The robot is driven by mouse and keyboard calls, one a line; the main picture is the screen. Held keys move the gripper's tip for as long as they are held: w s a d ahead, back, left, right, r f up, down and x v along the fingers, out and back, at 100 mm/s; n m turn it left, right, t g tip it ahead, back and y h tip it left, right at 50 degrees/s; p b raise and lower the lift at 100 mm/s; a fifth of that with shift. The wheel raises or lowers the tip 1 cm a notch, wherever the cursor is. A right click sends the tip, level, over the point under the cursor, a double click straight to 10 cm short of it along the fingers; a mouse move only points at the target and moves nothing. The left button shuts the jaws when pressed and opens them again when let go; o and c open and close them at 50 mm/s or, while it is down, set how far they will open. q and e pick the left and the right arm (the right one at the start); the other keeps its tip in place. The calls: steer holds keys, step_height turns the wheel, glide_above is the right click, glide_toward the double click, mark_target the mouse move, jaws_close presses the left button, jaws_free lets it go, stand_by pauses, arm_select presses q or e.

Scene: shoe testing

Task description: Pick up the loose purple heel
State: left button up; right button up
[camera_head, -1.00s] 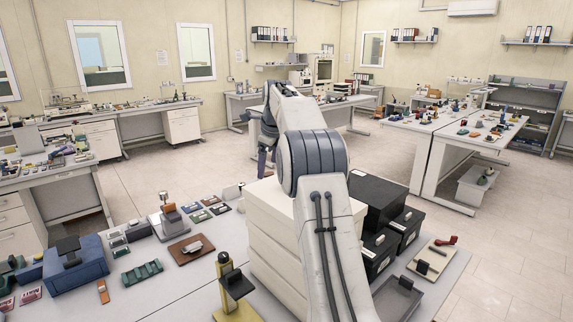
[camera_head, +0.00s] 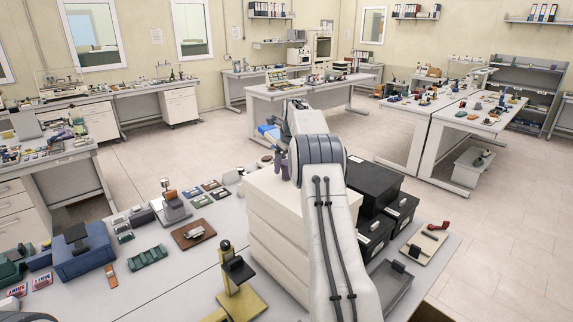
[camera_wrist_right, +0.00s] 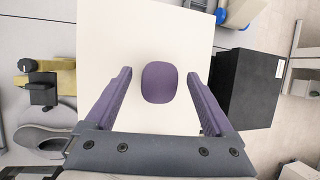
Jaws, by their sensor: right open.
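The purple heel (camera_wrist_right: 160,82), a rounded block, lies on the top of the white box stack (camera_wrist_right: 110,40) in the right wrist view. My right gripper (camera_wrist_right: 160,73) is open. Its two purple fingers stand on either side of the heel, with gaps between, and nothing is held. In the head view the right gripper (camera_head: 282,165) is above the white box stack (camera_head: 268,225), partly covered by my arm. The heel is hidden there. My left gripper is not in view.
Black boxes (camera_head: 376,205) stand directly right of the white stack. A yellow stand with a black block (camera_head: 238,285) is at its front left. A grey shoe (camera_wrist_right: 40,138) shows in the right wrist view. A blue case (camera_head: 83,250) sits farther left on the table.

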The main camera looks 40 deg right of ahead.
steer(key=shift+w+d+f, duration=0.1)
steer(key=shift+w+f, duration=0.15)
steer(key=shift+f, duration=0.25)
jaws_close()
steer(key=shift+r, duration=0.15)
steer(key=shift+r, duration=0.5)
step_height(320, 180, up, 2)
steer(key=shift+r, duration=0.2)
steer(key=s+d+r+b, duration=0.4)
steer(key=s+r, duration=0.3)
steer(key=s, duration=0.3)
steer(key=shift+s+d+r, duration=0.2)
steer(key=shift+s+d, duration=0.05)
steer(key=shift+d, duration=0.4)
